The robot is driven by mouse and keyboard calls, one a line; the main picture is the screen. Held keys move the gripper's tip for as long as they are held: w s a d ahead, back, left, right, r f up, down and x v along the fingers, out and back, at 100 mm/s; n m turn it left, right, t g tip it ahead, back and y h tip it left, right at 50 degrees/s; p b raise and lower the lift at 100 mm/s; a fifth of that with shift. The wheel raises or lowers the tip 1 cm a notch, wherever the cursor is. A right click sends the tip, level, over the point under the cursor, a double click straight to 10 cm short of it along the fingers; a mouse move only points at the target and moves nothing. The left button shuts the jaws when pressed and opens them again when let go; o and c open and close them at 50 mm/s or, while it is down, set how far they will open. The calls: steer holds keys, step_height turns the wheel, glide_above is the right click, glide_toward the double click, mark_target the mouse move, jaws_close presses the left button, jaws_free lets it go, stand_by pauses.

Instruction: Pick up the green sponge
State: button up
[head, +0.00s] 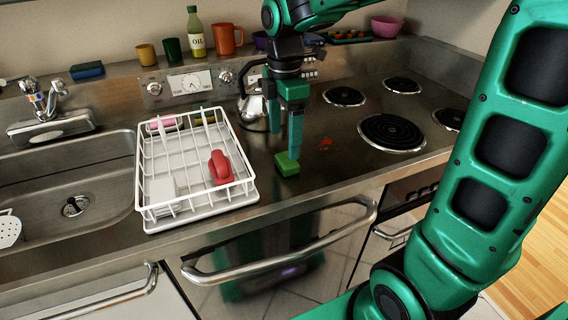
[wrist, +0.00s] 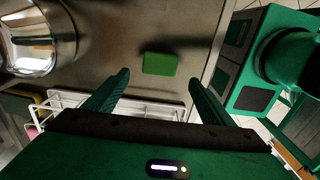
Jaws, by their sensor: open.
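The green sponge (head: 287,163) is a small block lying flat on the steel counter, between the dish rack and the coil burners. In the wrist view the sponge (wrist: 159,64) lies beyond the fingertips, between their lines, with bare counter around it. I cannot tell from the head view whether a fingertip touches the sponge.
A white dish rack (head: 148,206) holding a red item (head: 219,167) stands to the left. A kettle (head: 254,108) is behind my gripper. Coil burners (head: 392,133) and a red stain (head: 326,143) are to the right. The counter's front edge is close to the sponge.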

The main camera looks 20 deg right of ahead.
mark_target(287, 159)
steer(key=shift+w+d+f, duration=0.1)
steer(key=shift+d+f, duration=0.1)
steer(key=shift+f, duration=1.4)
steer(key=shift+d+f, duration=0.2)
steer(key=shift+f, duration=1.4)
steer(key=shift+c, duration=0.7)
steer(key=c, duration=1.1)
steer(key=shift+r, duration=0.1)
steer(key=shift+r, duration=0.55)
step_height(287, 159, up, 3)
steer(key=shift+r, duration=0.1)
steer(key=s+a+r, duration=0.6)
steer(key=a, duration=0.4)
steer(key=shift+r, duration=0.3)
